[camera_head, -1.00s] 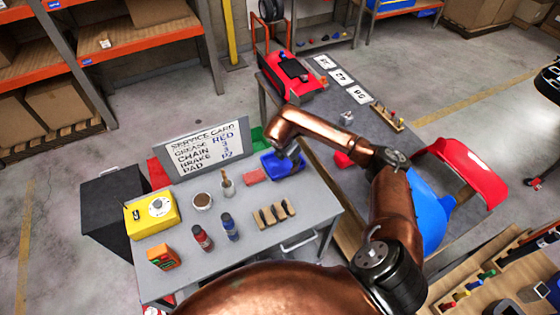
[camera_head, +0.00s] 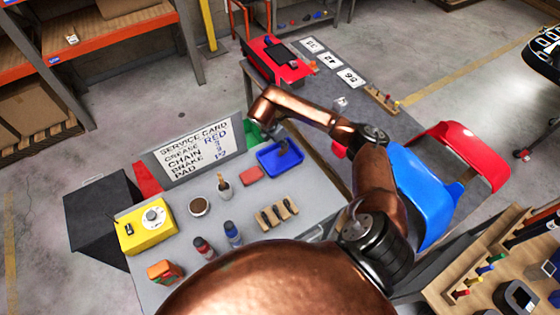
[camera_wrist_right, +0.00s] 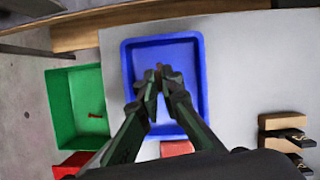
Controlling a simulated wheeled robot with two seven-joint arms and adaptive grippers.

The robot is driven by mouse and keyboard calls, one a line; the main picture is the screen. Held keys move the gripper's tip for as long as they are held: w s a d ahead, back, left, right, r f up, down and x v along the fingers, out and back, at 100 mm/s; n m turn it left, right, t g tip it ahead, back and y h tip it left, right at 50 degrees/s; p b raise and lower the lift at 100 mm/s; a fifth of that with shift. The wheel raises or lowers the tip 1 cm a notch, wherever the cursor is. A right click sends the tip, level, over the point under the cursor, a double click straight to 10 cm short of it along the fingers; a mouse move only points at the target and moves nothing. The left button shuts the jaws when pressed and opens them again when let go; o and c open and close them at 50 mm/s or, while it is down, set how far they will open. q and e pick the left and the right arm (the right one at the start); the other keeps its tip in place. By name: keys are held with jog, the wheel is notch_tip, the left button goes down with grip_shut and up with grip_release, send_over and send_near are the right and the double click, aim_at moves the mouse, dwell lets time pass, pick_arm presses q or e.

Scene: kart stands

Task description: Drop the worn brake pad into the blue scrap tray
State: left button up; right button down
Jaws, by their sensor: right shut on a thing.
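The blue scrap tray (camera_head: 297,163) sits at the far right corner of the grey bench, and it fills the middle of the right wrist view (camera_wrist_right: 131,72). My right gripper (camera_head: 284,146) is over the tray. In the right wrist view its fingertips (camera_wrist_right: 160,80) are close together above the tray floor, shut on a small, mostly hidden brownish piece (camera_wrist_right: 159,67), which I take for the worn brake pad. Only a sliver of it shows between the fingers. I cannot tell its height above the tray floor. My left gripper is not in view.
A red block (camera_head: 251,174) lies beside the tray. A wooden holder with dark pieces (camera_head: 277,213), a cup with a brush (camera_head: 224,187), a brown-filled bowl (camera_head: 199,206), bottles (camera_head: 232,234) and a yellow box (camera_head: 146,228) stand nearby. A green bin (camera_wrist_right: 76,105) adjoins the bench.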

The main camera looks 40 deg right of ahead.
jog(key=shift+f, duration=0.85)
jog(key=shift+f+b, duration=0.3)
jog(key=shift+b, duration=0.1)
jog(key=shift+f, duration=0.15)
jog(key=c, duration=2.3)
grip_release()
jog(key=shift+c, duration=0.2)
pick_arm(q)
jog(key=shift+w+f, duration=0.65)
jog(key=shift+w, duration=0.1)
pick_arm(e)
jog(key=o, duration=0.3)
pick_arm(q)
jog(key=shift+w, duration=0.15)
pick_arm(e)
jog(key=v, duration=1.2)
